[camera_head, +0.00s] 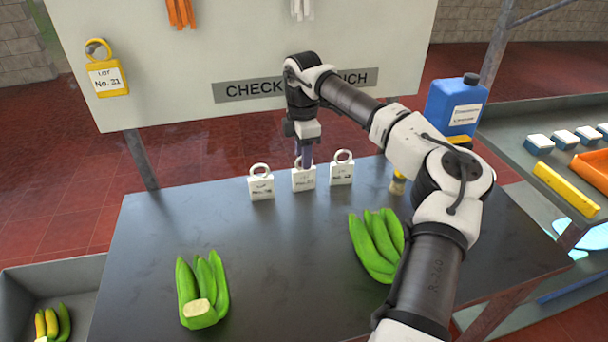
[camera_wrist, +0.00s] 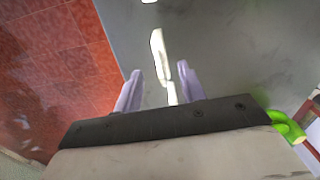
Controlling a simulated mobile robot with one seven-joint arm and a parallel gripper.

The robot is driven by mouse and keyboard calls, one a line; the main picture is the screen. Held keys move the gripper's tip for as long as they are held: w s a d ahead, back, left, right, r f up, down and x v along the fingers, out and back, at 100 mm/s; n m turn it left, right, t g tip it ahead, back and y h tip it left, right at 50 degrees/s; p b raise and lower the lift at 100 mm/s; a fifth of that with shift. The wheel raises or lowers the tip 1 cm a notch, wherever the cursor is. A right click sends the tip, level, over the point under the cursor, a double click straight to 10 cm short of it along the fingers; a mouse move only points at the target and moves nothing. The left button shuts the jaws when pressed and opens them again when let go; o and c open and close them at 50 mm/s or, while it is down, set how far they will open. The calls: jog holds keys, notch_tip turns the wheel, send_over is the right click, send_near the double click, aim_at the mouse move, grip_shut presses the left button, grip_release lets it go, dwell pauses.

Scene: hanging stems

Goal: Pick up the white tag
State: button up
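Three white tags with ring tops and printed labels stand upright in a row on the dark table (camera_head: 240,254): a left one (camera_head: 261,188), a middle one (camera_head: 303,181) and a right one (camera_head: 341,171). My gripper (camera_head: 304,158) points down at the middle tag, its fingers covering that tag's ring. In the wrist view, my gripper (camera_wrist: 159,70) has its two pale purple fingers apart. A thin white shape (camera_wrist: 158,50) lies ahead of and partly between them, with another white piece (camera_wrist: 172,93) beside the right finger. I cannot tell whether the fingers touch the tag.
Green banana bunches lie on the table at front left (camera_head: 203,292) and right (camera_head: 376,245). A yellow lot tag (camera_head: 107,78) hangs on the white board (camera_head: 180,60) behind. A blue jug (camera_head: 456,105) stands at the right. The table's middle front is clear.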

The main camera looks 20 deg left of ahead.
aim_at(304, 173)
jog(key=f, duration=0.1)
jog(key=f+p, duration=0.1)
jog(key=f, duration=0.1)
jog(key=f+p, duration=0.1)
jog(key=f, duration=0.1)
jog(key=shift+d+f, duration=0.1)
jog(key=shift+d, duration=0.2)
jog(key=shift+c, duration=0.3)
grip_shut()
